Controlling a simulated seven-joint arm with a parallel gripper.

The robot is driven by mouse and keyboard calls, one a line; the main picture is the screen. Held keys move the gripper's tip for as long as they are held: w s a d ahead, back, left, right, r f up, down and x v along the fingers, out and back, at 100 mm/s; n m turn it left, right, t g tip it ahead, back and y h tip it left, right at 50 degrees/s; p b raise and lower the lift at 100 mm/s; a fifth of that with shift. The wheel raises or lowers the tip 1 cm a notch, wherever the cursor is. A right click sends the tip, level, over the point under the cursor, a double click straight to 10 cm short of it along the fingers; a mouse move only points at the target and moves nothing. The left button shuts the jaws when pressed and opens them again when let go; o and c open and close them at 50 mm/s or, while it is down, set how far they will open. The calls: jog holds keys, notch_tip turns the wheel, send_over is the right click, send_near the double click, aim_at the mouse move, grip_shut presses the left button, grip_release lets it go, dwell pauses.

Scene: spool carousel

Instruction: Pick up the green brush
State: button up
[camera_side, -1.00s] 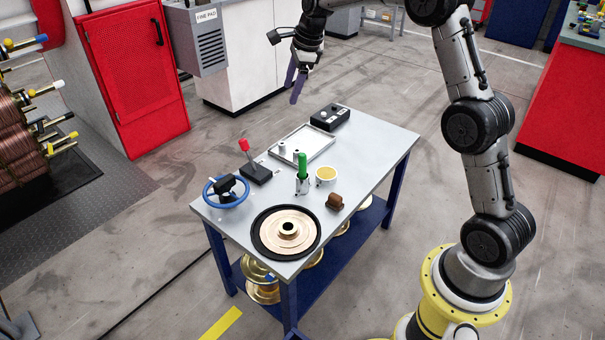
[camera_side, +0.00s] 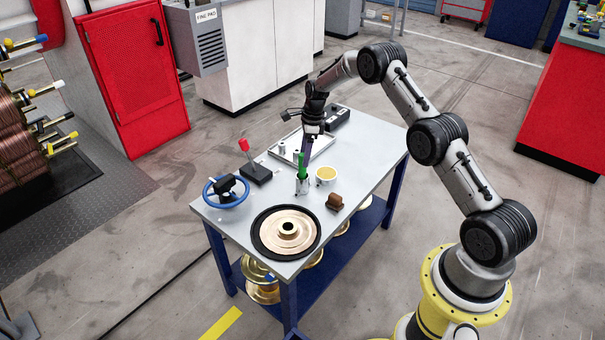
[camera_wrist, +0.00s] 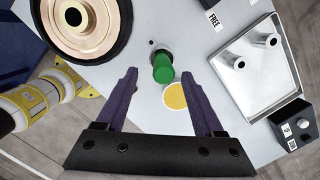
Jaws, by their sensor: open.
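The green brush (camera_side: 302,166) stands upright in a small metal holder (camera_side: 302,186) on the grey table (camera_side: 365,160). In the wrist view the green brush (camera_wrist: 163,70) is seen from above, beyond the fingertips and between their lines. My gripper (camera_side: 304,150) is above the table, close over the brush's top in the side view. In the wrist view my gripper (camera_wrist: 163,78) has its two purple fingers wide apart with nothing between them. Whether a finger touches the brush cannot be told.

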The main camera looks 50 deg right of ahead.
aim_at(301, 166)
jog(key=shift+w+a+f, duration=0.1)
jog(key=shift+w+f, duration=0.1)
jog(key=shift+f, duration=0.75)
jog(key=shift+w+a+f, duration=0.1)
jog(key=shift+w+f, duration=0.1)
jog(key=shift+f, duration=0.75)
jog(key=shift+w+a+f, duration=0.1)
jog(key=shift+w+f, duration=0.1)
jog(key=shift+f, duration=0.75)
grip_shut()
